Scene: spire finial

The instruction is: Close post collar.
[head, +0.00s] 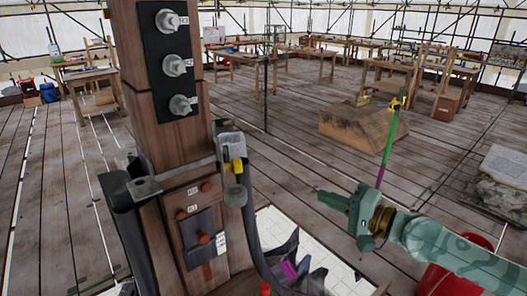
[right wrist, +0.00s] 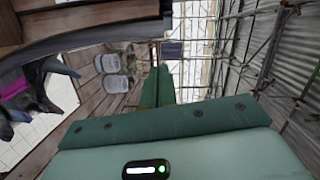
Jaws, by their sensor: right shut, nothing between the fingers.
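The wooden post (head: 140,60) stands at the left of the head view. A grey metal collar band (head: 192,170) crosses it, with a grey lug (head: 145,188) on the left. A dark curved piece with a yellow part (head: 236,165) and a grey cylindrical end (head: 235,194) sits at its right. I cannot tell how far the collar is open; its back is hidden. My green right gripper (head: 334,201) is shut and empty, to the right of the post and apart from it. Its fingers also show in the right wrist view (right wrist: 158,82). My left gripper is out of view.
Dark strips (head: 125,235) hang around the lower post. A dark folded piece with a magenta patch (head: 288,268) lies low right of it. A thin green and purple rod (head: 390,145) rises behind my right gripper. A red drum (head: 455,278) is at lower right. Workbenches stand farther back.

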